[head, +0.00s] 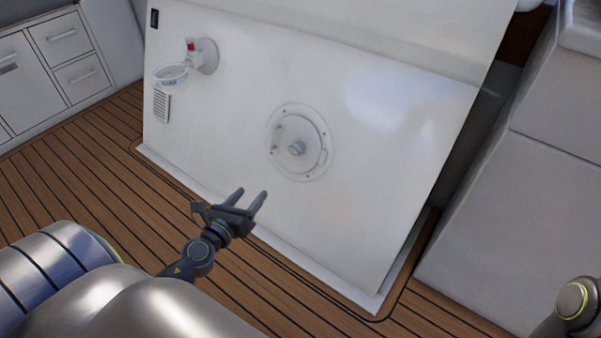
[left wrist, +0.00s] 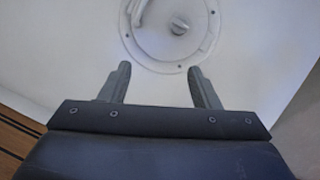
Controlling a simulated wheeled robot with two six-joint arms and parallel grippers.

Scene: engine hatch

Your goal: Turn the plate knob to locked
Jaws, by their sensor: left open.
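The round white plate (head: 300,142) is set in the sloping white hatch panel, with small screws around its rim. Its grey knob (head: 297,148) sits near the plate's middle. In the left wrist view the plate (left wrist: 158,58) and the knob (left wrist: 179,28) show at the top, beyond my fingers. My left gripper (head: 253,196) is open and empty, below and to the left of the plate and apart from it. It also shows in the left wrist view (left wrist: 158,80). Part of my right arm shows at the lower right of the head view, but its gripper is out of frame.
A cup-like holder (head: 171,73), a red-and-white fitting (head: 194,50) and a vent grille (head: 161,105) are on the panel's upper left. White drawers (head: 75,55) stand at the left, and a white cabinet (head: 510,200) at the right. The panel around the plate is bare.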

